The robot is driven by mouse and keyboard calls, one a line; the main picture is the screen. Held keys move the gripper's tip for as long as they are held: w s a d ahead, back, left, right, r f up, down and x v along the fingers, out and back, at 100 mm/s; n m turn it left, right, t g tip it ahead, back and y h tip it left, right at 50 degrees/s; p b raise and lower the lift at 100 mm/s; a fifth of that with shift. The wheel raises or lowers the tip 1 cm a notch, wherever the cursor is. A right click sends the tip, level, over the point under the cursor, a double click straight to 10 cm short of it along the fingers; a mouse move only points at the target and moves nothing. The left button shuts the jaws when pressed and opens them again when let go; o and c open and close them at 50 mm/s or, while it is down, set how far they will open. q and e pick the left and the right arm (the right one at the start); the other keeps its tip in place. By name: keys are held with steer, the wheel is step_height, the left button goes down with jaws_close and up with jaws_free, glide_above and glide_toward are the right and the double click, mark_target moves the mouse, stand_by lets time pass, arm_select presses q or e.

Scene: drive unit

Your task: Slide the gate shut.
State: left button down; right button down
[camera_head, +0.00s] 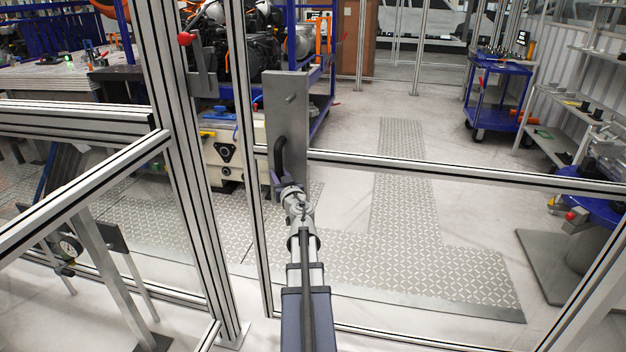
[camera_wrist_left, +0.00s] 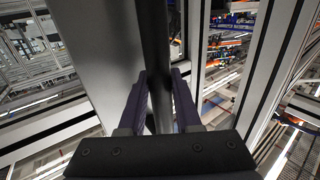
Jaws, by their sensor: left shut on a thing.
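The gate (camera_head: 450,176) is a large aluminium-framed panel that I see through, with its left upright a short way right of the fixed post (camera_head: 185,150). A gap stands open between them. A grey plate (camera_head: 287,105) on the gate carries a dark bar handle (camera_head: 280,155). My left gripper (camera_head: 284,183) is at the lower part of this handle. In the left wrist view the handle (camera_wrist_left: 155,45) runs upright between the two fingers of my left gripper (camera_wrist_left: 158,95), which are shut on it. The fingers partly hide it. My right gripper is not in view.
A bracket with a red knob (camera_head: 185,39) sits on the fixed post. Fence rails (camera_head: 80,195) and a gauge (camera_head: 69,246) stand at left. Behind the gate are patterned floor plates (camera_head: 400,265), a blue cart (camera_head: 497,95) and grey shelves (camera_head: 570,100).

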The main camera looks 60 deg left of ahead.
arm_select(q)
steer(key=s+a, duration=1.1)
steer(key=s, duration=0.2)
steer(key=shift+a, duration=0.15)
steer(key=shift+s, duration=0.1)
steer(key=c, duration=1)
jaws_free()
steer(key=shift+o, duration=1.3)
steer(key=shift+s+a, duration=0.1)
steer(key=shift+o, duration=0.7)
